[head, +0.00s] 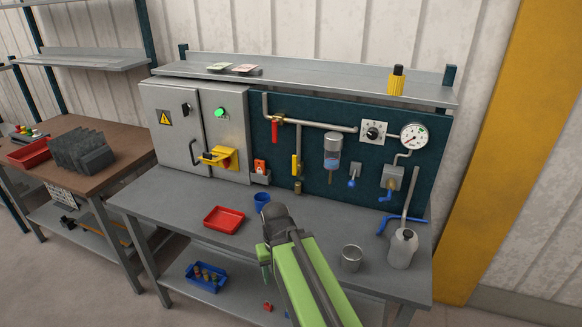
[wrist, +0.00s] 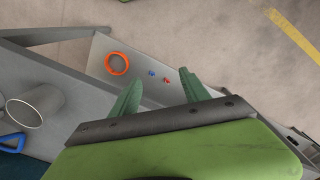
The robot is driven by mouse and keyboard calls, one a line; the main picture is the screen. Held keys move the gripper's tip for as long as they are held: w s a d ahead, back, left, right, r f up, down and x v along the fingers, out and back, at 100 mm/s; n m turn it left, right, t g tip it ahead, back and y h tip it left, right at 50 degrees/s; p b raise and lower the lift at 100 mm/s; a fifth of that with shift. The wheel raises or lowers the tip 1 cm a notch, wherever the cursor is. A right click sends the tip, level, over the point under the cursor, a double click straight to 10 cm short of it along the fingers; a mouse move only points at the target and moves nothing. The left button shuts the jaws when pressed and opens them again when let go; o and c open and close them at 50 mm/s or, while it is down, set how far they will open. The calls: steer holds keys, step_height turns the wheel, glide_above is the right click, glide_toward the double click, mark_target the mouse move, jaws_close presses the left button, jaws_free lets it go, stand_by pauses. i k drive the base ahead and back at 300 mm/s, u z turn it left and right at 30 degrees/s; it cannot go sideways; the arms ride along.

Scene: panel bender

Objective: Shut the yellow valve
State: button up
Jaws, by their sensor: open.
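The yellow valve (head: 295,166) is a yellow lever on a vertical pipe on the dark teal back panel. Its lever hangs straight down, in line with the pipe. My gripper (head: 264,262) is over the front of the grey bench, in front of and below the valve, well apart from it. In the wrist view my gripper (wrist: 160,88) has its two green fingers spread, with nothing between them. The valve is not in the wrist view.
A red lever (head: 275,131) is left of the valve. An orange ring (wrist: 117,64) lies lower down. Space before the valve looks clear.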

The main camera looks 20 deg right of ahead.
mark_target(295, 170)
steer(key=z, duration=1.35)
steer(key=k, duration=0.1)
steer(key=u, duration=2.5)
steer(key=i, duration=0.85)
steer(key=z, duration=0.55)
